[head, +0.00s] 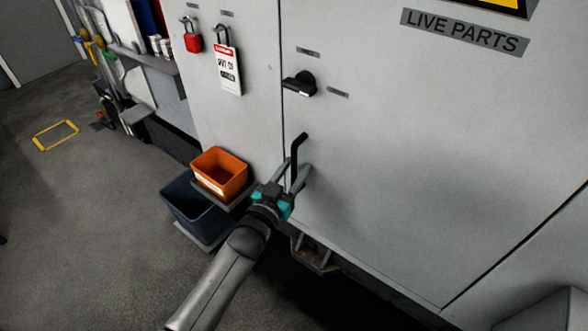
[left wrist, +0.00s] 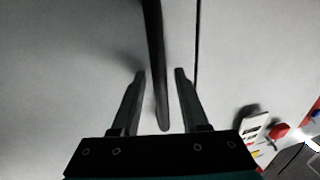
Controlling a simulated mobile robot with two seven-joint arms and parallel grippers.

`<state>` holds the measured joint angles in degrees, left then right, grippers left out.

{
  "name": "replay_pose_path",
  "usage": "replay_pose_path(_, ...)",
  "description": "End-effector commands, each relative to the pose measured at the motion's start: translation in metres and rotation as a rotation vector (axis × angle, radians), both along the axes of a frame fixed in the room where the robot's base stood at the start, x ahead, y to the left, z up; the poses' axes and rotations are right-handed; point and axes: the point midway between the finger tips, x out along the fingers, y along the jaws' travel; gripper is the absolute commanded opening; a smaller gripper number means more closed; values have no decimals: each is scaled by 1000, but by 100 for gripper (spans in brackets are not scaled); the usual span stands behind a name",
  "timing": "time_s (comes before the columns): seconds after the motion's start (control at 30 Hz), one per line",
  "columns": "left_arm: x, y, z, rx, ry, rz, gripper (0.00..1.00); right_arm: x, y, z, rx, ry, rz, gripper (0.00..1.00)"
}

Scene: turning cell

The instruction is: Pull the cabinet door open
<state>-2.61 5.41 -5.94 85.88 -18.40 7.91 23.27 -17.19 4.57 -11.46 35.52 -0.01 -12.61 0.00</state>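The cabinet door (head: 400,150) is a large pale grey panel that looks shut, flush with the panel to its left along a thin vertical seam. Its black bent handle (head: 295,148) stands near that seam, below a black rotary switch (head: 299,84). My left gripper (head: 296,167) is at the lower part of the handle. In the left wrist view the gripper (left wrist: 161,72) is open, with the handle (left wrist: 155,60) between its two fingers and visible gaps on both sides. The handle's free end reaches down between the fingers. My right gripper is not in view.
An orange bin (head: 221,172) on a small shelf and a dark bin (head: 192,212) sit left of my left gripper. A red padlock (head: 193,40) and a tag (head: 228,70) hang on the left panel. Floor at the left is mostly clear.

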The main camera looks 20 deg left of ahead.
Motion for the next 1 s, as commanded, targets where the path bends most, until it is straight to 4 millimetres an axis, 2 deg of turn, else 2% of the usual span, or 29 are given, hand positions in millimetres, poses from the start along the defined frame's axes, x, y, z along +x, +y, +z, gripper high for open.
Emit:
replay_pose_path(0.07, 0, 0, 0, 0, 0, 0, 34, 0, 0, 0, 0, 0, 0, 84)
replay_pose_path(0.37, 0, 0, 0, 0, 0, 0, 0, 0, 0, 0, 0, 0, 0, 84)
replay_pose_path(1.0, 0, 0, 0, 0, 0, 0, 0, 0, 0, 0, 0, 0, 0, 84)
